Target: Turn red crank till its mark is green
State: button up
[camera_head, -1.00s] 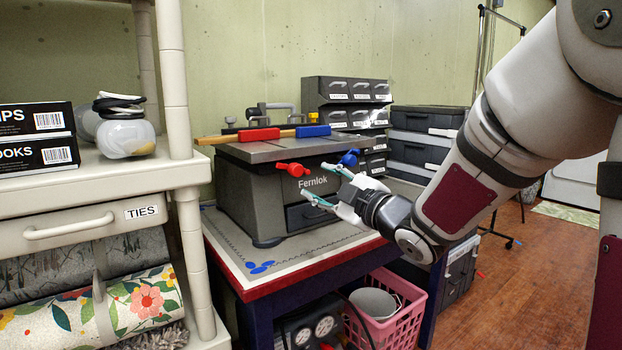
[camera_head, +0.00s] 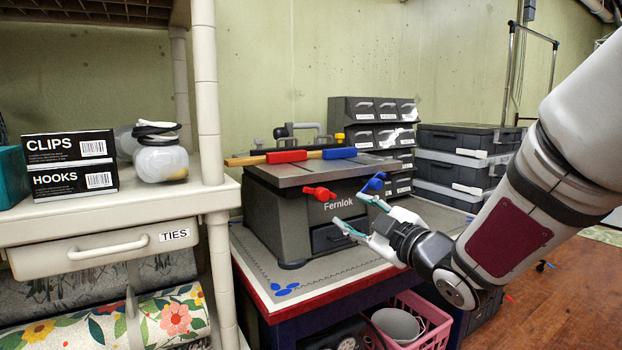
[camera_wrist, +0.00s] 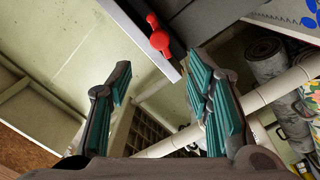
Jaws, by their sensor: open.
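The red crank (camera_head: 319,193) sticks out from the front of the grey Fernlok machine (camera_head: 277,218), left of the machine's name. In the wrist view the red crank (camera_wrist: 159,36) lies beyond my fingertips, between them and toward the top. A blue crank (camera_head: 375,183) is on the same machine, farther right. My gripper (camera_head: 354,214) is open and empty in front of the machine, right of the red crank and apart from it. Its teal finger pads (camera_wrist: 165,92) show in the wrist view. I cannot make out any mark or its colour.
A red block (camera_head: 286,156) and a blue block (camera_head: 340,153) sit at the machine's back edge. A beige shelf (camera_head: 215,195) with boxes stands close at the left. Grey drawer units (camera_head: 462,138) stand at the right.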

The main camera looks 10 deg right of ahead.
aim_at(325, 196)
jog(key=shift+m, duration=0.5)
jog(key=b+x, duration=0.1)
jog(key=x, duration=1.2)
grip_shut()
